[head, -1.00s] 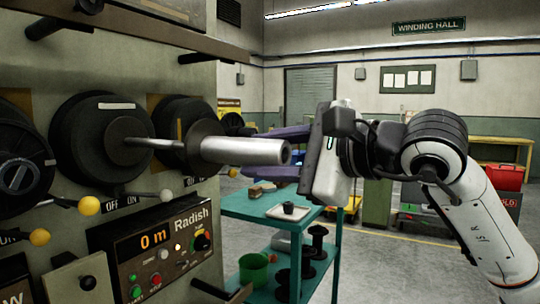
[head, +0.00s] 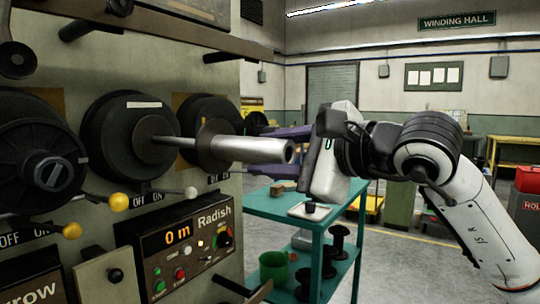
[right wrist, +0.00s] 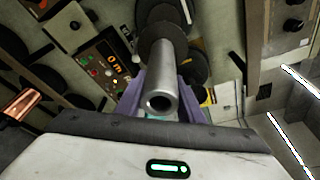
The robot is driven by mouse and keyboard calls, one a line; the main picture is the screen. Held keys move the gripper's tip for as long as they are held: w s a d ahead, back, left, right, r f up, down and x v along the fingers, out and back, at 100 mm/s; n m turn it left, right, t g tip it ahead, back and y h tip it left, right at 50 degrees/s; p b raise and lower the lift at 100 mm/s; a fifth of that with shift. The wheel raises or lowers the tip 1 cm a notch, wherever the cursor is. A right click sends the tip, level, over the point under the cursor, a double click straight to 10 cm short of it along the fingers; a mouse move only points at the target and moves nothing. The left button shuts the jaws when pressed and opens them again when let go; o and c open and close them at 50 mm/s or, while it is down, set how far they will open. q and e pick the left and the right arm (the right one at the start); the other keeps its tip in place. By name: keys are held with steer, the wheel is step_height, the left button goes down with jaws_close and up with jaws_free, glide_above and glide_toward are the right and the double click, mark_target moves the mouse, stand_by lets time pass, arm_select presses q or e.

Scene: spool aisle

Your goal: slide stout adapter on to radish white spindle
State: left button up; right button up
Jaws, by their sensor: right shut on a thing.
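The stout adapter (head: 250,149) is a silver hollow tube with a wide dark flange at its machine end. My right gripper (head: 256,152), with purple fingers, is shut on it and holds it nearly level. The radish white spindle (head: 186,142) is a thin pale rod from a black hub with a white label. It runs up to the adapter's flange; the flange hides how far it reaches inside. The right wrist view shows the tube's open end (right wrist: 161,102) between the fingers. My left gripper is not in view.
Another black hub (head: 207,108) stands just behind the adapter. Yellow- and white-knobbed levers and the Radish panel (head: 180,250) reading 0 m lie below. A teal cart (head: 268,206) with a tray, spools and green bucket stands beyond.

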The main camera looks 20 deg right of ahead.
mark_target(240, 149)
steer(key=shift+r, duration=0.1)
stand_by(0.3)
steer(key=shift+w+a, duration=0.45)
steer(key=shift+w, duration=0.1)
steer(key=shift+w+a, duration=0.75)
steer(key=shift+w, duration=0.2)
steer(key=shift+w+a+p, duration=0.3)
steer(key=shift+w+a, duration=0.35)
steer(key=shift+w, duration=0.3)
